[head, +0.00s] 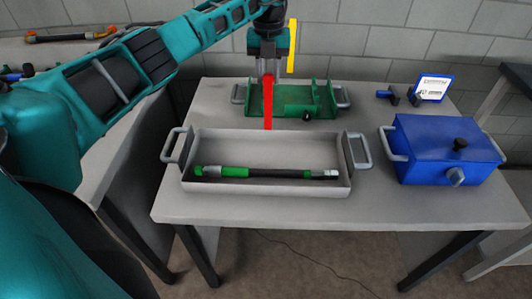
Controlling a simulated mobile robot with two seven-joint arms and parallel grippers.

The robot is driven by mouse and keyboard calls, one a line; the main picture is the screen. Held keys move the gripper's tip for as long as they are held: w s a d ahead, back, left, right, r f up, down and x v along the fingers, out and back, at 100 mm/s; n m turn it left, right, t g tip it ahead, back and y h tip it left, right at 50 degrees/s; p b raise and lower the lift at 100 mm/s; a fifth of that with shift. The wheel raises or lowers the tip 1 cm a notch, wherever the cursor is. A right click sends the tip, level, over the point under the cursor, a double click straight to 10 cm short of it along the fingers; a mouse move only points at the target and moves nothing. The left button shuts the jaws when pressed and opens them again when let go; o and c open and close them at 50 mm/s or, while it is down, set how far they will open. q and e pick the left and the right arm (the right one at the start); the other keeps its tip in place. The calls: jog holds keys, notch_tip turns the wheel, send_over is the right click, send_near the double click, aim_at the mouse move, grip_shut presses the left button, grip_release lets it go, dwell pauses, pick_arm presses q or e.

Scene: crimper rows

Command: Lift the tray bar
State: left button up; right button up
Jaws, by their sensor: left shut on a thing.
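My left gripper (268,68) is above the back of the table, pointing down. It is shut on a red upright bar (268,108), whose lower end shows just behind the back wall of the grey tray. I cannot tell whether that end touches anything. A yellow upright strip (291,45) shows right beside the gripper; what it joins is unclear. The grey tray (270,137) has a handle at each end. My right gripper is not in view.
A green fixture (305,100) with side handles stands behind the tray, close to the red bar. The table's front strip is clear.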

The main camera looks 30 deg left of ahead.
pick_arm(q)
jog(key=w+a, duration=0.1)
jog(key=w+b, duration=0.1)
jog(key=w+a+b, duration=0.1)
jog(key=w, duration=0.1)
jog(key=shift+w+a, duration=0.1)
jog(key=shift+a, duration=0.2)
dwell(0.3)
jog(key=o, duration=0.8)
jog(key=shift+f, duration=0.1)
